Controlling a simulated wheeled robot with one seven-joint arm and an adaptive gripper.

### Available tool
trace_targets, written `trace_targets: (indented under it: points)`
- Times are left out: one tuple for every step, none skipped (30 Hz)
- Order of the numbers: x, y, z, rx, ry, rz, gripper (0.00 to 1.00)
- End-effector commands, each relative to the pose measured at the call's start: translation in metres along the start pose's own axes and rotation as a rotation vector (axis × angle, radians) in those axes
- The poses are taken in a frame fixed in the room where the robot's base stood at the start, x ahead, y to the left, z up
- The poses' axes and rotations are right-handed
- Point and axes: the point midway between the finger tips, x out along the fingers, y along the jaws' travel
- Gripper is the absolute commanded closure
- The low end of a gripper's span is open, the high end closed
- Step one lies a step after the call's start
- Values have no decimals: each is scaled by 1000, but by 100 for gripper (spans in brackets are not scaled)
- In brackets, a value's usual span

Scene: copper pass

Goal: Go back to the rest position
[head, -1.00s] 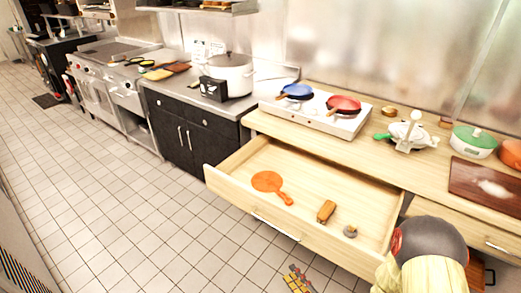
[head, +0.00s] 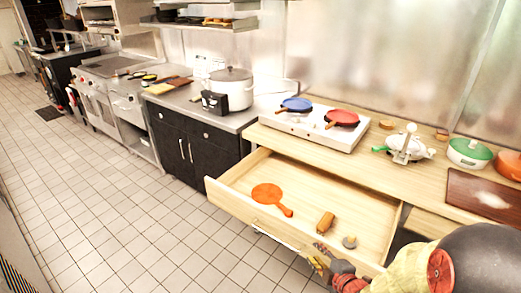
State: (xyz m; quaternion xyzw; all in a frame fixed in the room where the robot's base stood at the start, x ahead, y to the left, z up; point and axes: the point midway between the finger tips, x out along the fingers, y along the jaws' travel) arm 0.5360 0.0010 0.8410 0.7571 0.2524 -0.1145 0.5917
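My gripper (head: 318,262) is at the lower middle of the head view, in front of or over the front panel of the open drawer (head: 228,202). It is small and blurred, and whether its fingers are open or shut does not show. My arm comes in from the lower right corner and hides the drawer's right front corner. In the drawer lie an orange round paddle with a handle (head: 268,195), a brown block-like item (head: 325,222) and a small grey item (head: 349,242).
The wooden counter (head: 410,178) above the drawer bears a white stove (head: 308,128) with a blue pan (head: 297,104) and a red pan (head: 342,117). The tiled floor (head: 110,210) at left is clear.

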Motion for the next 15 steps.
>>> trace_targets:
  points:
    - [-7, 23, 3, 37, -45, -6, 72]
    - [-12, 31, 6, 70, -76, -16, 72]
    - [-19, 44, 9, 116, -116, -25, 72]
    - [-25, 53, 12, 152, -146, -32, 72]
    - [-32, 62, 13, 192, -177, -37, 72]
    - [-43, 74, 14, 248, -217, -41, 72]
    - [-52, 82, 15, 294, -247, -45, 72]
    - [-62, 90, 14, 342, -277, -48, 72]
    - [-77, 99, 13, 409, -315, -51, 72]
    - [-88, 105, 12, 461, -342, -53, 72]
    - [-100, 110, 9, 514, -368, -54, 72]
    - [-116, 116, 5, 587, -400, -56, 72]
    - [-129, 120, 1, 642, -421, -57, 72]
    - [-142, 123, -3, 698, -443, -60, 72]
    - [-160, 125, -9, 775, -470, -64, 72]
